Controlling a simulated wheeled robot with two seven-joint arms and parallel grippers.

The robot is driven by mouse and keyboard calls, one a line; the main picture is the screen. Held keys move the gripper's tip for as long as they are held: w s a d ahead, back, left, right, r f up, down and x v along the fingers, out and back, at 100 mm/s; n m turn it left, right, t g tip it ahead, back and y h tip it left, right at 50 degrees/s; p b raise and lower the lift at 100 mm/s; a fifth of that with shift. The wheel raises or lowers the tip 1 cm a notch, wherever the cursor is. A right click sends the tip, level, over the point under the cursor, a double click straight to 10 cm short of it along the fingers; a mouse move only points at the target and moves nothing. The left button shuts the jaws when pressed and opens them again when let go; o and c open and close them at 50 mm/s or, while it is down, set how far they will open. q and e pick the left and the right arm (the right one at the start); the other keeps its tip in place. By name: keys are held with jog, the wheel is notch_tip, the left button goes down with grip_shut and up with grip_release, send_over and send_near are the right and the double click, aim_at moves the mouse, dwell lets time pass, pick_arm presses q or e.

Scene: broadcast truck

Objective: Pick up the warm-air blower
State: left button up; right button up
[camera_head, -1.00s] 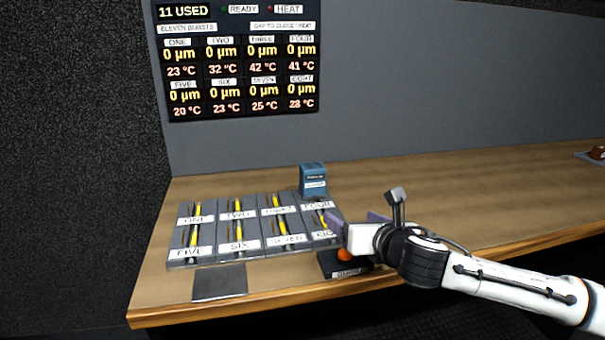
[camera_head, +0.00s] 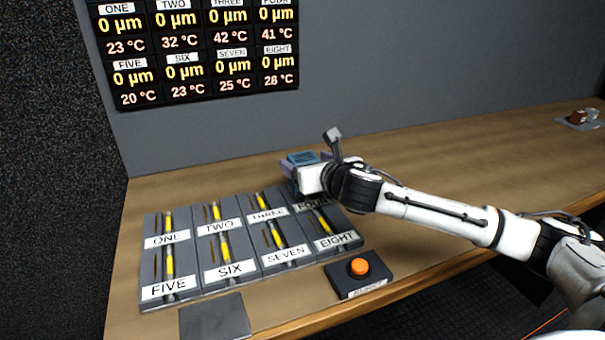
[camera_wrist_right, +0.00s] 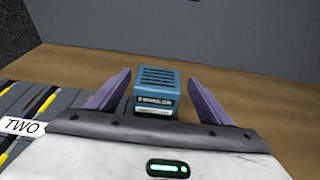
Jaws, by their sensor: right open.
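The warm-air blower is a small blue box with a slotted top and a pale label. In the right wrist view the blower (camera_wrist_right: 156,92) stands on the bench between the two purple fingers of my right gripper (camera_wrist_right: 158,98). The fingers are apart, with a gap visible on each side of the box. In the head view the blower (camera_head: 302,158) is mostly hidden behind my right gripper (camera_head: 308,172), which is at the box beyond the tile labelled FOUR. My left gripper is not in view.
Several grey labelled tiles (camera_head: 235,262) with yellow and dark strips lie in two rows on the wooden bench (camera_head: 450,150). A black box with an orange button (camera_head: 359,267) and a grey plate (camera_head: 214,318) sit near the front edge. A wall display (camera_head: 195,50) hangs behind.

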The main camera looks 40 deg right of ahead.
jog(key=shift+x, duration=2.7)
jog(key=shift+a, duration=0.15)
jog(key=c, duration=1.3)
jog(key=shift+r, duration=0.1)
jog(key=shift+c, duration=1.3)
